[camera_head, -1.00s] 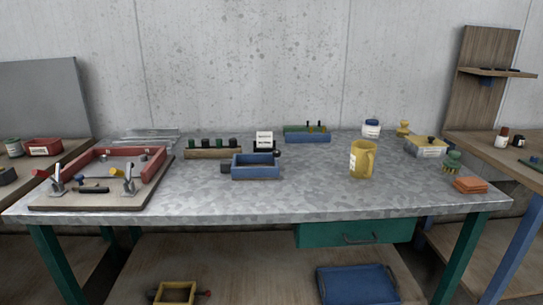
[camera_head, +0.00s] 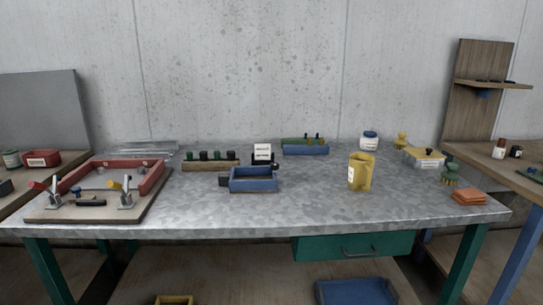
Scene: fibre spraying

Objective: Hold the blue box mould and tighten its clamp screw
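The blue box mould (camera_head: 253,184) sits on the metal-topped table a little left of the middle. It is a small open rectangular box with its front wall facing me. I cannot tell which of these is the clamp screw. Neither of my grippers is in view.
A red frame on a board (camera_head: 95,208) with toggle clamps stands at the left. A yellow jug (camera_head: 361,172) stands right of the mould. A wooden rack (camera_head: 211,166), a white sign (camera_head: 262,152) and a blue tray (camera_head: 306,150) are behind. The table's front middle (camera_head: 290,215) is clear.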

